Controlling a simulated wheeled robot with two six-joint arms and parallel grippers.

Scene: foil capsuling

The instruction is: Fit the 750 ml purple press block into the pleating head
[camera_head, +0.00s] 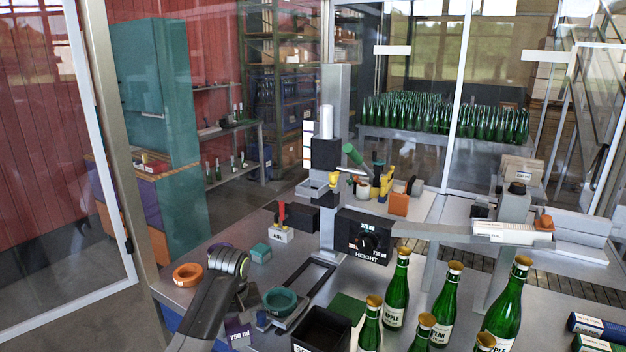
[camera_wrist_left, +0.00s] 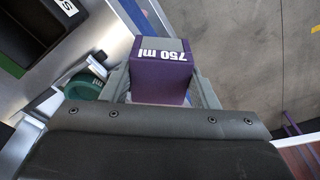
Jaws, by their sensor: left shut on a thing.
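The purple press block (camera_head: 238,332), marked 750 ml, is at the lower left of the head view. In the left wrist view the purple block (camera_wrist_left: 160,80) sits between the two grey fingers of my left gripper (camera_wrist_left: 163,92), with its label facing the camera. My left gripper is shut on it; in the head view its fingers are largely hidden behind my own arm. The machine's upright column carries a dark head (camera_head: 326,155) with a pale cylinder above it. I cannot tell for sure that this is the pleating head. My right gripper does not show.
A green ring (camera_head: 280,300) sits on a metal holder beside a black bin (camera_head: 312,335). A HEIGHT unit (camera_head: 362,237) and green bottles (camera_head: 397,290) stand to the right.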

